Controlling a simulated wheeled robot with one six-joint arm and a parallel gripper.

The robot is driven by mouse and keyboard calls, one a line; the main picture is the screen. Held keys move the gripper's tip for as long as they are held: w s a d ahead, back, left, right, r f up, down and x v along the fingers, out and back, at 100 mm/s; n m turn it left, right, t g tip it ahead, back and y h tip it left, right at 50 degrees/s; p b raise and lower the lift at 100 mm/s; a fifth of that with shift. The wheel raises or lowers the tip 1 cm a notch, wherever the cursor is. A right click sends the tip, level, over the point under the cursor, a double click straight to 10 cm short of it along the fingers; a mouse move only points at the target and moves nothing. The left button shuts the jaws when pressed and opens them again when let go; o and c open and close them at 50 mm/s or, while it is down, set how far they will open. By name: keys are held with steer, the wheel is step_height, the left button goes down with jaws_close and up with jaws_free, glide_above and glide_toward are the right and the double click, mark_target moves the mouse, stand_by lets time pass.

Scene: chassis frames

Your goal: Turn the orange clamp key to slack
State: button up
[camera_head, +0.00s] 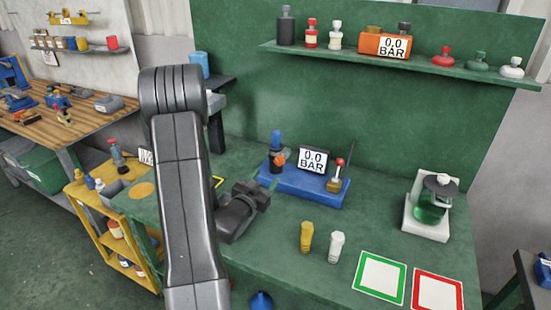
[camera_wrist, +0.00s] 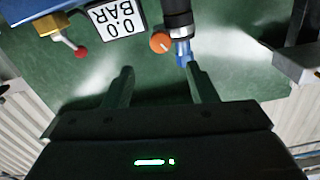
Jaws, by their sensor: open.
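The orange clamp key (camera_head: 279,159) is a small round knob on the blue and black upright (camera_head: 276,141) at the left end of the blue test stand (camera_head: 310,189). In the wrist view the orange key (camera_wrist: 160,42) sits beyond the fingertips, between their lines, beside the dark cylinder with its blue end (camera_wrist: 183,50). My gripper (camera_head: 262,190) is just left of the stand, its fingers pointing toward it. In the wrist view my gripper (camera_wrist: 160,73) is open and empty, apart from the key. The key's exact turned angle is too small to tell.
A gauge reading 0.0 BAR (camera_head: 313,160) and a red-balled lever (camera_head: 339,163) stand on the same base. Yellow (camera_head: 306,237) and white (camera_head: 336,246) fittings stand in front. A green flask (camera_head: 431,206) is at right. A shelf (camera_head: 400,61) runs above.

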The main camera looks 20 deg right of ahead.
mark_target(278, 162)
steer(key=p+x, duration=0.3)
steer(key=x, duration=0.7)
steer(key=shift+w+d, duration=0.25)
steer(key=shift+w, duration=0.1)
steer(key=c, duration=1)
